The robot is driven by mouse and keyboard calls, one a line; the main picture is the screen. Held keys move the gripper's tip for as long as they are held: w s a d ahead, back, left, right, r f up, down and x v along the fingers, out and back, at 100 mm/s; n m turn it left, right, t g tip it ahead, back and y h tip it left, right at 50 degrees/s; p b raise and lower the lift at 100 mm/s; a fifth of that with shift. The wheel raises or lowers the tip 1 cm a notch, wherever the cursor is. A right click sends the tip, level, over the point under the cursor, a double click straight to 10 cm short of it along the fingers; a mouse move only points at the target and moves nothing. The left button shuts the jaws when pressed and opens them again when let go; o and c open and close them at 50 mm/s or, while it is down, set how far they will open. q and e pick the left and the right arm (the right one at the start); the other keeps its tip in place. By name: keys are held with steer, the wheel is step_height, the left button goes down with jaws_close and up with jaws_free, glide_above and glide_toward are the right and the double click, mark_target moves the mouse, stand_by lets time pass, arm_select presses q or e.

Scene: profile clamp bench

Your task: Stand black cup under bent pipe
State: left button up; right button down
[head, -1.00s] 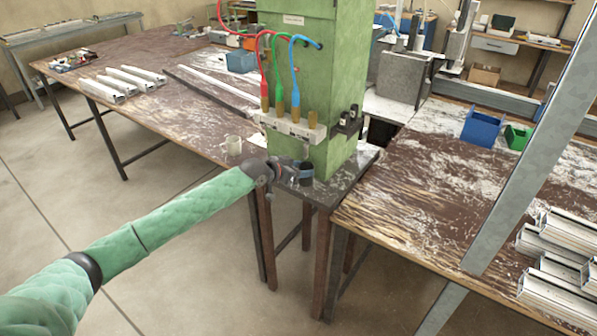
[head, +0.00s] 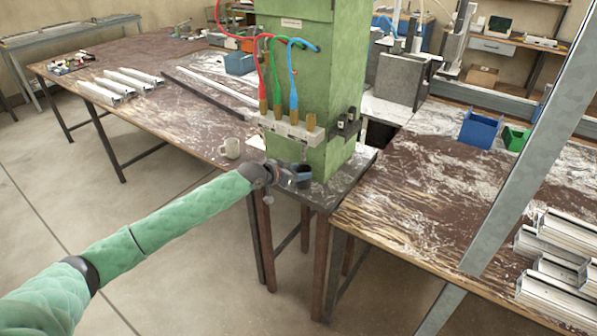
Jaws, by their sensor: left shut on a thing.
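The black cup (head: 303,172) is a small dark cup near the front of the dark stand top, below the valve block on the green cabinet. My left gripper (head: 289,177) reaches in from the left and is shut on the cup's left side. Whether the cup's base touches the stand is too small to tell. The bent pipe (head: 303,152) seems to be the small grey piece hanging under the valve block, just above the cup; its outlet is not clear. My right gripper is out of view.
The green cabinet (head: 330,90) rises right behind the cup, with red, green and blue hoses. The right table (head: 400,220) holds blue and green bins and metal profiles.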

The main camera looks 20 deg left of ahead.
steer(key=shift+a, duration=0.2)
arm_select(q)
steer(key=shift+f, duration=0.1)
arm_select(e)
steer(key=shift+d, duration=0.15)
arm_select(q)
steer(key=shift+f, duration=0.1)
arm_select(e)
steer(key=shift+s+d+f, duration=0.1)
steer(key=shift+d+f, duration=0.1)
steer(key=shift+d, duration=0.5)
arm_select(q)
steer(key=shift+f, duration=0.1)
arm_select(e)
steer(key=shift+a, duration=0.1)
